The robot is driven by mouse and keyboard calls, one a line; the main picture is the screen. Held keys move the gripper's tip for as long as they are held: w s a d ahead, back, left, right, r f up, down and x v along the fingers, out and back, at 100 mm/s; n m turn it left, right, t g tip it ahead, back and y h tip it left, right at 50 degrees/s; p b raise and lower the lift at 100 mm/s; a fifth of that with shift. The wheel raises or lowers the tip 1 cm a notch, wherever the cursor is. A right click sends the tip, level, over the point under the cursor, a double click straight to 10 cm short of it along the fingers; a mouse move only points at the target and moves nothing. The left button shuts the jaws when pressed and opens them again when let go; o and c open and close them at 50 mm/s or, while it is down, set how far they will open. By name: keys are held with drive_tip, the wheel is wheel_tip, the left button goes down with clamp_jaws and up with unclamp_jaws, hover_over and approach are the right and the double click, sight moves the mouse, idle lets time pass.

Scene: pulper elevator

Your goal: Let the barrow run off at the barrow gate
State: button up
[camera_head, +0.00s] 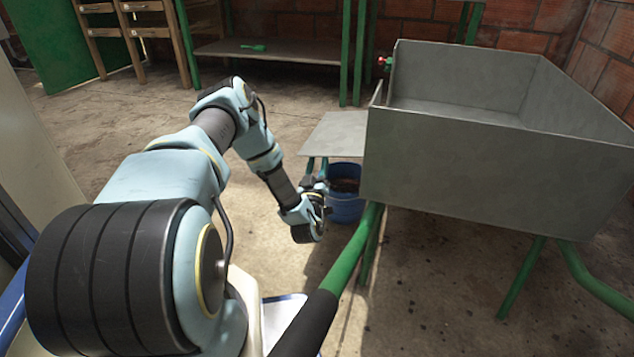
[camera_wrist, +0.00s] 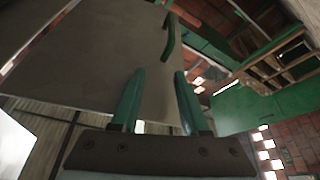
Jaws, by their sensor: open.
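The barrow (camera_head: 490,165) is a large open grey metal box on green tube legs, at the right of the head view. A green handle with a black grip (camera_head: 308,325) reaches from it toward me. A flat grey plate (camera_head: 338,135) juts out at its left side. My gripper (camera_head: 318,205) is left of the barrow, below that plate; its fingers are hard to make out there. In the wrist view my gripper (camera_wrist: 159,73) is open and empty. Beyond its fingers are a grey panel (camera_wrist: 90,60) and a green bar (camera_wrist: 170,38); whether these are the gate, I cannot tell.
A blue bucket (camera_head: 345,207) with dark contents stands beneath the plate, close by my gripper. A small red knob (camera_head: 382,61) shows at the barrow's far left corner. A shelf (camera_head: 270,50) and wooden racks (camera_head: 140,22) line the back. The concrete floor at left is clear.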

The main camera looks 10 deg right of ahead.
drive_tip(key=p+v, duration=0.4)
drive_tip(key=v, duration=0.5)
drive_tip(key=shift+s+d+r+p, duration=0.2)
drive_tip(key=shift+s+d+p, duration=0.1)
drive_tip(key=shift+s+d, duration=0.05)
idle(0.3)
drive_tip(key=shift+s, duration=0.1)
idle(0.7)
